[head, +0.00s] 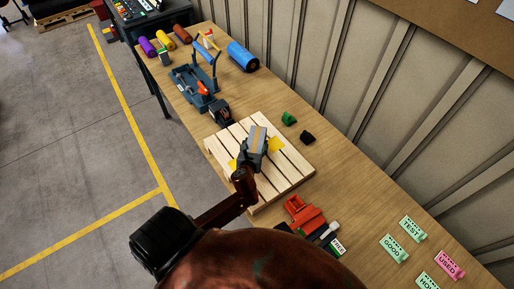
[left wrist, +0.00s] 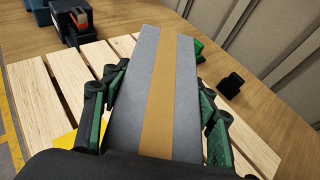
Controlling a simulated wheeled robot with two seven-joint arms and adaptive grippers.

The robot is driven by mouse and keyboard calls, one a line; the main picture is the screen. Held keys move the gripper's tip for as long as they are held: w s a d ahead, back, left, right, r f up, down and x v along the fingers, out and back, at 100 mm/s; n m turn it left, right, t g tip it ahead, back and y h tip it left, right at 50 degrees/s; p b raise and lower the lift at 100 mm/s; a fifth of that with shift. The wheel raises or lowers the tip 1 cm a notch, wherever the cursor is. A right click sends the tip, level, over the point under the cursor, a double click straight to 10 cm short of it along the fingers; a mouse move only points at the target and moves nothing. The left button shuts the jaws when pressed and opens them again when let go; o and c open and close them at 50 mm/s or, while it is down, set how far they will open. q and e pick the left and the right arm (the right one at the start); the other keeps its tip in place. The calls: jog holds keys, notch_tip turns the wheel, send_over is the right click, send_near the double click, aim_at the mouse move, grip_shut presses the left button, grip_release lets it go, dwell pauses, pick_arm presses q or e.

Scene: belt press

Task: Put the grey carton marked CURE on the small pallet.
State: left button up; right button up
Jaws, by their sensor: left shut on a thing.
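A grey carton (head: 256,138) with a tan stripe of tape along its top is between the fingers of my left gripper (head: 251,153). In the left wrist view, the carton (left wrist: 183,70) fills the middle, with a finger pressed to each side. Its CURE marking does not show. The small pallet (head: 222,145) of light wooden slats lies on the bench, directly under the carton. Yellow patches show on the pallet on both sides of the carton. I cannot tell whether the carton touches the slats. My right gripper is not in view.
A green piece (head: 289,118) and a black piece (head: 307,137) lie just behind the pallet. A blue-grey press (head: 195,85) stands to its left. A red tool (head: 304,213) lies in front. Green and pink label tags (head: 412,228) lie at the right.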

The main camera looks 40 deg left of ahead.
aim_at(257, 143)
pick_arm(q)
jog(key=shift+w+a+f, duration=0.25)
jog(key=shift+w+f, duration=0.3)
jog(key=shift+f, duration=0.05)
jog(key=shift+w+a+f, duration=0.25)
jog(key=shift+w+f, duration=0.3)
jog(key=shift+f, duration=1.55)
jog(key=o, duration=1.7)
jog(key=shift+f, duration=0.2)
jog(key=shift+o, duration=0.2)
jog(key=shift+s+d+r, duration=0.1)
jog(key=shift+s+r, duration=0.05)
jog(key=shift+s, duration=0.05)
jog(key=v, duration=1.1)
jog(key=shift+s+d+r, duration=0.1)
jog(key=shift+s+d, duration=0.1)
jog(key=shift+s, duration=0.1)
